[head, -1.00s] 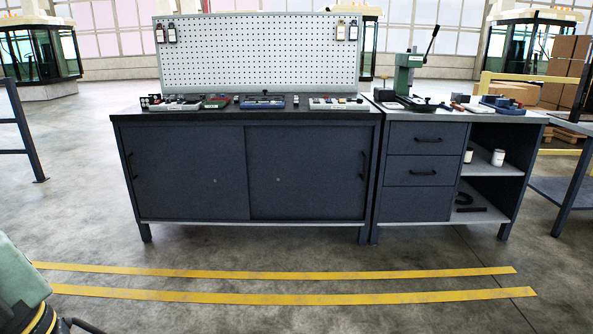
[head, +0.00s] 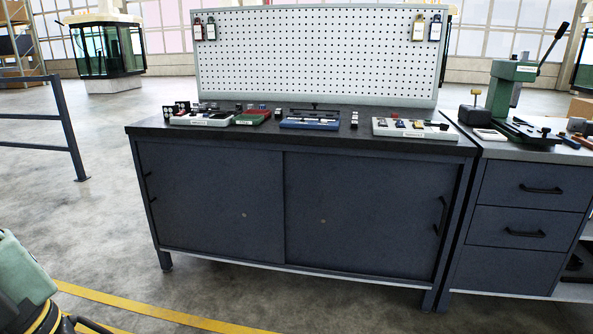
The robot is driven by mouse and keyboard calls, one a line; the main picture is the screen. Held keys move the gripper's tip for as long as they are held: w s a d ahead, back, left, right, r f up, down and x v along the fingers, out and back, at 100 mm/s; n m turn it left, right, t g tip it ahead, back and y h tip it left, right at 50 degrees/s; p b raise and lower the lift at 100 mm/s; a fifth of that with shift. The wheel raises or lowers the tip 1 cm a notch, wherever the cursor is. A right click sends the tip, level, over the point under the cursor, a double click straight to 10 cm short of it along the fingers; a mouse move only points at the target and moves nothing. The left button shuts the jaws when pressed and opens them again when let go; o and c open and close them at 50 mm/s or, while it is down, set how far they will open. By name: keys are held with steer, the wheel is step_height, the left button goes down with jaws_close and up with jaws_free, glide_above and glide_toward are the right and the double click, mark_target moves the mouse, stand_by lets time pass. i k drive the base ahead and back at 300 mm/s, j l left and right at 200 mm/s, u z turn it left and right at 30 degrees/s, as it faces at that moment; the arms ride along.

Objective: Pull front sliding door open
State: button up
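The dark blue-grey cabinet has two sliding doors, and both are closed, with a vertical seam between them near the middle. The left door (head: 210,205) has a black handle (head: 150,187) at its left edge. The right door (head: 365,215) has a black handle (head: 440,216) at its right edge. Each door also has a small round spot near the seam. I cannot tell for sure which door sits in front. My gripper is not in view; only a green and black part of my own body shows at the lower left, apart from the cabinet.
The cabinet's black top (head: 345,139) carries several small trays under a white pegboard (head: 320,55). A drawer unit (head: 525,190) stands close on the right with a green press (head: 510,85). A blue rail (head: 65,125) is at the left. The floor (head: 100,235) before the cabinet is clear, with yellow stripes.

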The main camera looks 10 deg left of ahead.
mark_target(224, 201)
steer(key=i+j+u, duration=0.15)
steer(key=i, duration=0.55)
steer(key=i+j+u, duration=0.15)
steer(key=i, duration=0.55)
steer(key=i+j+u, duration=0.1)
steer(key=i+j, duration=0.15)
steer(key=j, duration=0.2)
steer(key=i+j+u, duration=0.1)
steer(key=j, duration=0.35)
steer(key=i+j+u, duration=0.1)
steer(key=i+j, duration=0.3)
